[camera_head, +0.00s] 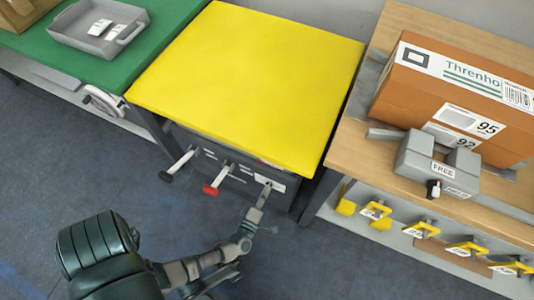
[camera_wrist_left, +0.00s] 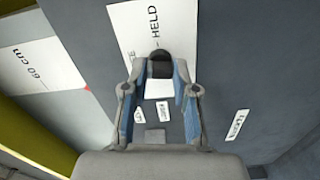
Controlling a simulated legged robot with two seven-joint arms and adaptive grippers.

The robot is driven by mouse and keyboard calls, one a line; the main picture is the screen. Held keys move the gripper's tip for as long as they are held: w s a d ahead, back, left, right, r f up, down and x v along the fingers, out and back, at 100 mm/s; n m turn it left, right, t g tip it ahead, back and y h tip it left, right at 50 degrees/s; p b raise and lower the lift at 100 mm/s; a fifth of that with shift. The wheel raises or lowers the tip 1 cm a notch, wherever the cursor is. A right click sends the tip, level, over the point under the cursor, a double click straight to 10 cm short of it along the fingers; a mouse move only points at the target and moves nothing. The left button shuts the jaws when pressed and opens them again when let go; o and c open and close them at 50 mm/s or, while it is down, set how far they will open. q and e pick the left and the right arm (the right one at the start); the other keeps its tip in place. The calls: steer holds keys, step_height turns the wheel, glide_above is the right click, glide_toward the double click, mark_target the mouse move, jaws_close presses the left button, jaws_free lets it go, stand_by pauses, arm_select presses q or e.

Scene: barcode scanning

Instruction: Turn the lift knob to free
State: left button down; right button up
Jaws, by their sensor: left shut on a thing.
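The lift knob (camera_wrist_left: 162,63) is a small black knob on the grey front of the yellow-topped table (camera_head: 245,80). In the left wrist view it sits between my fingertips, in front of a white label (camera_wrist_left: 128,25) that reads "HELD", with other lettering mostly hidden. My left gripper (camera_head: 266,189) reaches the right end of the table's front in the head view. The gripper (camera_wrist_left: 162,75) also shows in the left wrist view, shut on the knob with a finger on each side. In the head view the knob is hidden behind the gripper. My right gripper is not in view.
A black-ended lever (camera_head: 168,175) and a red-ended lever (camera_head: 212,188) stick out left of my gripper. A wooden bench (camera_head: 350,145) at right holds a large box (camera_head: 450,95) and a grey "FREE" block (camera_head: 435,160). A green table (camera_head: 60,50) with a grey tray is at left.

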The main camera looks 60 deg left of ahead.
arm_select(q)
steer(key=shift+n, duration=1)
steer(key=c, duration=1.1)
jaws_free()
steer(key=shift+f, duration=0.1)
steer(key=shift+o, duration=1)
steer(key=shift+a, duration=0.1)
steer(key=v, duration=0.7)
steer(key=shift+s, duration=0.2)
